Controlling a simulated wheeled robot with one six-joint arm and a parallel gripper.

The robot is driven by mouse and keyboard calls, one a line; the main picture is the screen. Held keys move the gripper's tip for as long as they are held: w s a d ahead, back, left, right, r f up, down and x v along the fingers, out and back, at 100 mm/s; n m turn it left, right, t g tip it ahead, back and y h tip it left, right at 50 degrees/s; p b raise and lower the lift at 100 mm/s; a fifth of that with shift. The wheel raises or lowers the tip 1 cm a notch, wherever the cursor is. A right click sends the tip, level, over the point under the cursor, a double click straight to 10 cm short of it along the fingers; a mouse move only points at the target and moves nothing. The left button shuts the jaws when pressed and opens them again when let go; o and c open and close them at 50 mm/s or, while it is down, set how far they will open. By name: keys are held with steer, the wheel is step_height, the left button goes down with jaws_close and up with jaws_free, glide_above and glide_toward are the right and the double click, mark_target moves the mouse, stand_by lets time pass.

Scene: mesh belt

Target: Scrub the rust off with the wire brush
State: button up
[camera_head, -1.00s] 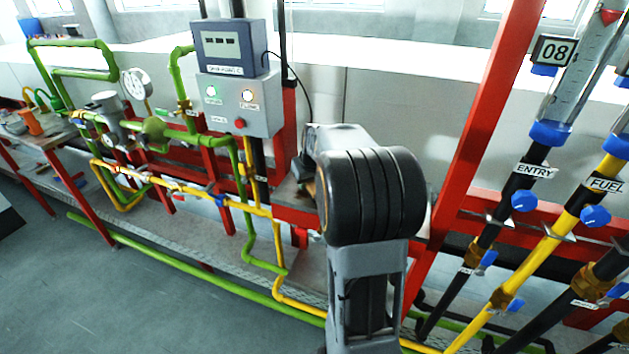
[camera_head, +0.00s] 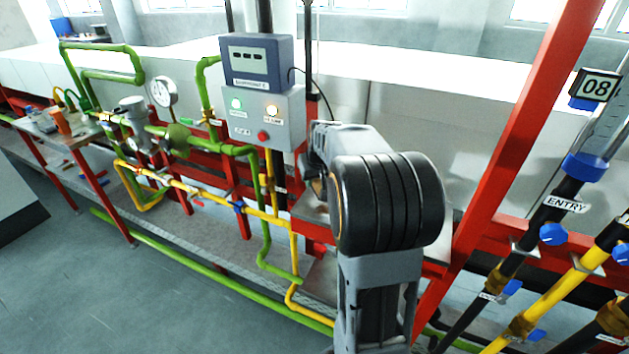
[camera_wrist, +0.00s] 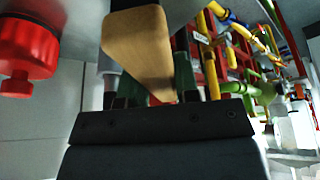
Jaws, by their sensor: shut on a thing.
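A wooden handle (camera_wrist: 138,45), which looks like the wire brush's, stands up between the fingers of my gripper (camera_wrist: 150,88) in the wrist view. The gripper is shut on it. No bristles can be made out. In the head view my own arm stands in front of the pipework, and the gripper and brush are hidden behind it. I cannot make out a rusty patch in either view.
A grey control box (camera_head: 264,118) with lights and a red button is left of my arm. Green pipes (camera_head: 190,265) and yellow pipes (camera_head: 294,262) run along the red frame (camera_head: 520,150). A small table (camera_head: 72,139) stands far left. A red knob (camera_wrist: 25,50) is close in the wrist view. Left floor is open.

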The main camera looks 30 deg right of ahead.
steer(key=shift+a+r+p, duration=0.1)
steer(key=shift+r+p, duration=0.8)
steer(key=shift+r, duration=0.7)
